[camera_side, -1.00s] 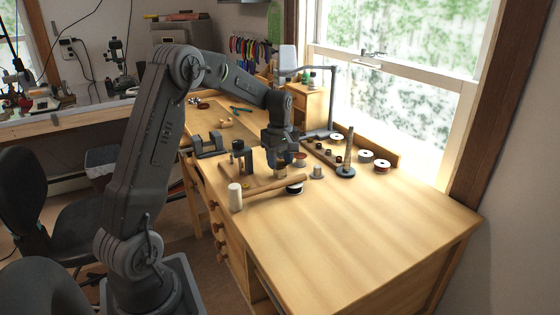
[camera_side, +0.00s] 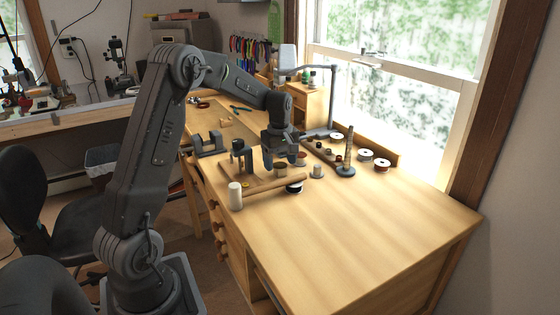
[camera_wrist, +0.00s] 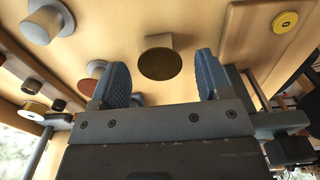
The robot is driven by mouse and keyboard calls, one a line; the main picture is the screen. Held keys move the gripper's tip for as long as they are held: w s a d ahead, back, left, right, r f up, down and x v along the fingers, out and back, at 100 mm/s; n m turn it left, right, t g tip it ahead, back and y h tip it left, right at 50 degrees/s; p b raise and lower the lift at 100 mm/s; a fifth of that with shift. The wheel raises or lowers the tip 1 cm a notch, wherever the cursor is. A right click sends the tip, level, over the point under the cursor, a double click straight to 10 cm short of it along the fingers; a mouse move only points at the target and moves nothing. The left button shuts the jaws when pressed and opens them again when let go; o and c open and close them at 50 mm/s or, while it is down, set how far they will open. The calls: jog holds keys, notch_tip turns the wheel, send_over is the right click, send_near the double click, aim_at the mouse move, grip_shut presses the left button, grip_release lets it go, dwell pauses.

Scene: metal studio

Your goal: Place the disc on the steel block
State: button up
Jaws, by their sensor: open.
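A short round piece with a flat brown-gold top (camera_wrist: 160,62) stands below my gripper (camera_wrist: 157,75), in line with the gap between its blue fingers, in the wrist view; the fingers stand apart from it on both sides. It shows as a small brown cylinder (camera_side: 281,169) under my gripper (camera_side: 280,157) in the side view. I cannot tell whether its top is the disc. A yellow disc with a hole (camera_wrist: 285,22) lies at upper right in the wrist view. A dark grey metal block (camera_side: 209,146) sits at the desk's left side; whether it is the steel block is unclear.
A white cylinder (camera_side: 235,196) stands at the left front beside a wooden rod. The desk's right front (camera_side: 370,230) is clear.

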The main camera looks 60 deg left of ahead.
aim_at(280, 165)
notch_tip(280, 165, up, 12)
jog(key=s+d+r+m+t, duration=0.1)
jog(key=s+d+r+m, duration=0.15)
jog(key=d, duration=0.25)
jog(key=s+d+r+m, duration=0.1)
jog(key=d+r+m, duration=0.15)
jog(key=d, duration=0.25)
jog(key=s+d+f+m+t, duration=0.2)
jog(key=s+d+m, duration=0.4)
jog(key=s+d, duration=0.2)
jog(key=s+d+f+m+t, duration=0.2)
jog(key=s+d+f+m, duration=0.1)
jog(key=s+d+m, duration=0.4)
jog(key=s+d, duration=0.1)
jog(key=s, duration=0.2)
jog(key=shift+d+t, duration=0.15)
jog(key=shift+t, duration=0.15)
